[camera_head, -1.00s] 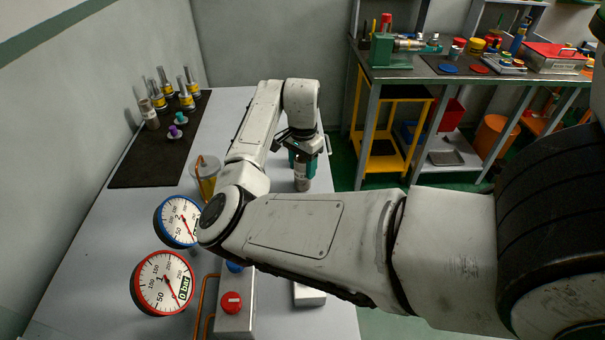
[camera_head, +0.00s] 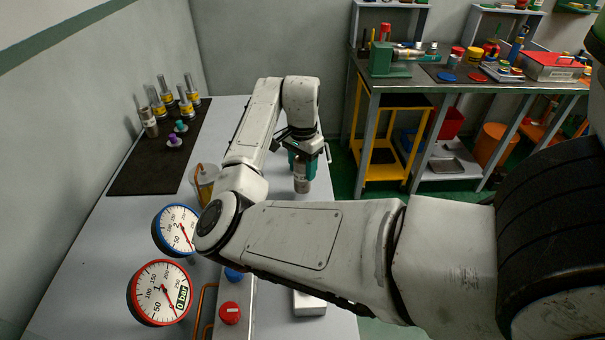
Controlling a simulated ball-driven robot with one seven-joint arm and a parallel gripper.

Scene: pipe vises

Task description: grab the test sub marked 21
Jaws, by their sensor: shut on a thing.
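My gripper (camera_head: 303,163) has teal fingers that point down. It is shut on a grey cylindrical sub (camera_head: 302,184), held upright over the right part of the grey table. A dark mark shows on the sub, but I cannot read it as a number. Whether its lower end touches the table is unclear. My arm crosses the middle of the view and hides part of the table.
A black mat (camera_head: 140,176) at the left holds a grey sub (camera_head: 148,122), several yellow-banded subs (camera_head: 187,110) and two small knobbed pieces. Gauges (camera_head: 158,293) and a red-knobbed box (camera_head: 230,312) stand in front. A workbench (camera_head: 480,96) stands behind, right.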

